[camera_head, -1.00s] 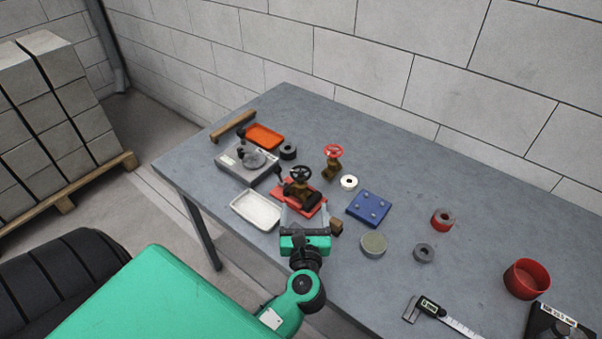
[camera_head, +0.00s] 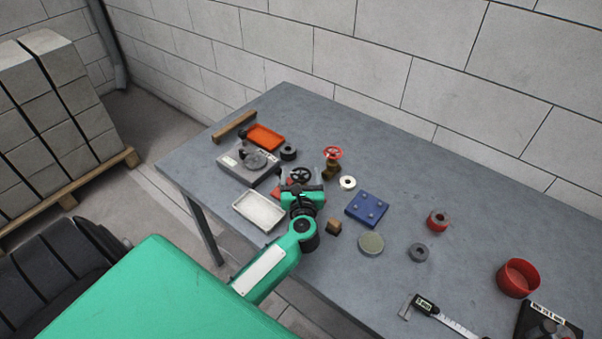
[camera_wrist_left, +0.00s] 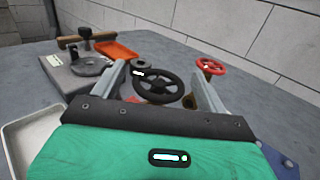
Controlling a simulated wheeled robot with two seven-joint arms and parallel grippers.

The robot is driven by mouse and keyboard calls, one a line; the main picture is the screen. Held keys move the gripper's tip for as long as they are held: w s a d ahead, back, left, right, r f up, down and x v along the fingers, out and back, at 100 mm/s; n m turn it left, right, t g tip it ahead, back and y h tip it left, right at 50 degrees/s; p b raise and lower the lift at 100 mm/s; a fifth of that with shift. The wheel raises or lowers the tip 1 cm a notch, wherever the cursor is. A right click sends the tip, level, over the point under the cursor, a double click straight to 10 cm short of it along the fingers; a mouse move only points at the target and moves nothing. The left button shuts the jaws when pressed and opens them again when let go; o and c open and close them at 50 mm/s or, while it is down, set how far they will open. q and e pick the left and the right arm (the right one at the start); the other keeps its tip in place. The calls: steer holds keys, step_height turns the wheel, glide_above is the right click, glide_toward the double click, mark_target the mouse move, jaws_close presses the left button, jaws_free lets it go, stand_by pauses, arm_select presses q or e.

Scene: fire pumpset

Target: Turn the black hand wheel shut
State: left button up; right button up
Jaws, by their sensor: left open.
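The black hand wheel (camera_head: 300,174) sits on a brass valve on a red base near the middle of the table; my left gripper hides most of the valve in the head view. In the left wrist view the black hand wheel (camera_wrist_left: 159,88) shows between the two fingers. My left gripper (camera_head: 301,180) is open, with one finger on each side of the wheel; it also shows in the left wrist view (camera_wrist_left: 160,82). I cannot tell whether the fingers touch the rim. My right gripper is not in view.
A red-wheeled valve (camera_head: 332,163) stands behind to the right. A grey device (camera_head: 247,165), an orange tray (camera_head: 266,136) and a white tray (camera_head: 258,211) lie to the left.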

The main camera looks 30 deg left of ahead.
arm_select(q)
steer(key=c, duration=1)
steer(key=shift+o, duration=0.2)
steer(key=shift+a+m+t+h+p, duration=0.2)
steer(key=shift+m+t+h+p, duration=0.3)
steer(key=shift+m+t+h, duration=0.85)
steer(key=shift+m+h, duration=1.05)
steer(key=shift+h, duration=1)
steer(key=o, duration=1)
steer(key=shift+c, duration=0.2)
